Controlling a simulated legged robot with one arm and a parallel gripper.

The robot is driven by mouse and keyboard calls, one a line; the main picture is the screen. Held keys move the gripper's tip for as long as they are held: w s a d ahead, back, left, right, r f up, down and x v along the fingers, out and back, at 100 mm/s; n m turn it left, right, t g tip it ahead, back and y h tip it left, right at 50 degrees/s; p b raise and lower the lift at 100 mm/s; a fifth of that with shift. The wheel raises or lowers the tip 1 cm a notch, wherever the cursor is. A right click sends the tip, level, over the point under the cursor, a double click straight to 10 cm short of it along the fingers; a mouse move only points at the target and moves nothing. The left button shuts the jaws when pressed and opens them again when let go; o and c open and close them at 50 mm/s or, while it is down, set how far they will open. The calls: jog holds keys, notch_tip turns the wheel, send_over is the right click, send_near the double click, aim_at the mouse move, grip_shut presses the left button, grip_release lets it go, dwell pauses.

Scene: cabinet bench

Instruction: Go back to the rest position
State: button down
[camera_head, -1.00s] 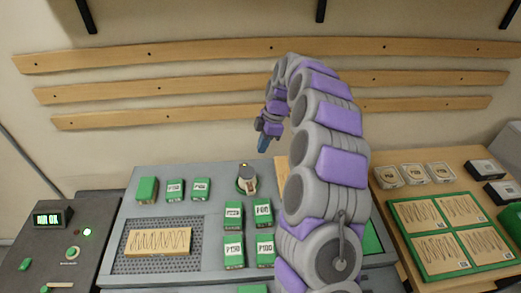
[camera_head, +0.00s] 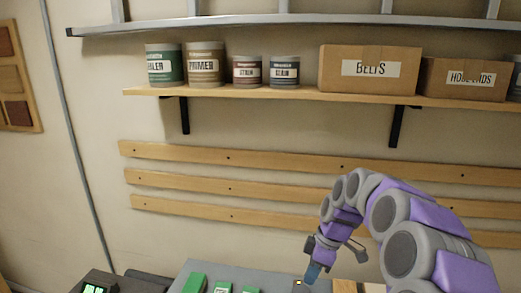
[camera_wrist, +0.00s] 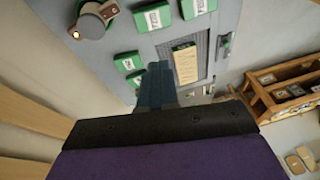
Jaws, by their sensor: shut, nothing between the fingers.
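My gripper (camera_head: 313,272) hangs from my purple and grey arm at the lower right of the head view, pointing down over the grey bench panel (camera_head: 232,270). Its blue fingers are together with nothing between them. In the wrist view my gripper (camera_wrist: 157,75) points toward the panel, apart from it. Green labelled blocks (camera_wrist: 153,17) lie on the panel ahead of the fingers.
A shelf (camera_head: 270,93) carries cans (camera_head: 206,64) and cardboard boxes (camera_head: 370,70) above the arm. Wooden rails (camera_head: 235,187) run along the wall behind my gripper. In the wrist view, a round knob (camera_wrist: 91,26) stands upper left and a wooden rack (camera_wrist: 282,88) stands right.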

jog(key=s+a+r+m, duration=0.3)
jog(key=s, duration=0.6)
jog(key=s+d+f+m+h, duration=0.1)
jog(key=s+m, duration=0.5)
jog(key=s, duration=0.7)
jog(key=s+d+f+m+g+h, duration=0.1)
jog(key=s+m, duration=0.4)
jog(key=s, duration=0.9)
jog(key=shift+s+d+f+m+h, duration=0.15)
jog(key=shift+d+f+m+h, duration=0.3)
jog(key=shift+d+h, duration=0.25)
